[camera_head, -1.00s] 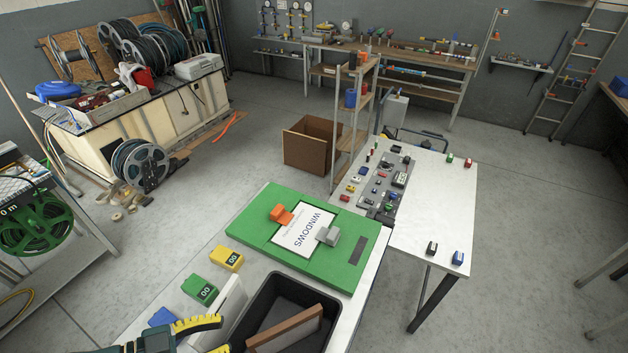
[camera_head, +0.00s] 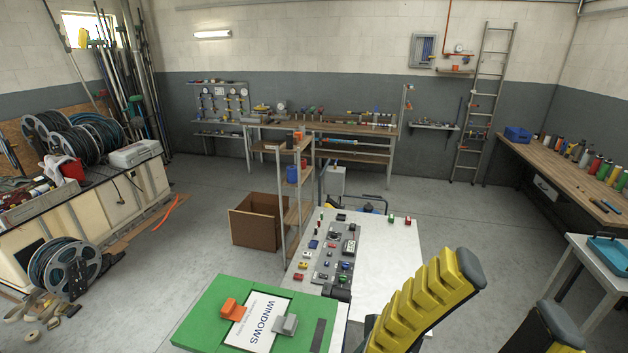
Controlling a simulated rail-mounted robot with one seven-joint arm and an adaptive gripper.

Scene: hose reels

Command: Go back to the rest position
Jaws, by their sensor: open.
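My gripper (camera_head: 512,296) shows large at the lower right of the head view, with its yellow and black fingers spread apart. Nothing is between the fingers. They appear raised in front of the white table (camera_head: 385,270), and I see no contact with anything. The lower part of the gripper is cut off by the bottom edge of the picture.
A green board (camera_head: 203,312) with a WINDOWS sheet (camera_head: 262,325), an orange clip (camera_head: 232,309) and a grey clip (camera_head: 285,325) lies at the bottom. A brown box (camera_head: 255,222) and a shelf rack (camera_head: 293,215) stand behind. The floor at right centre is clear.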

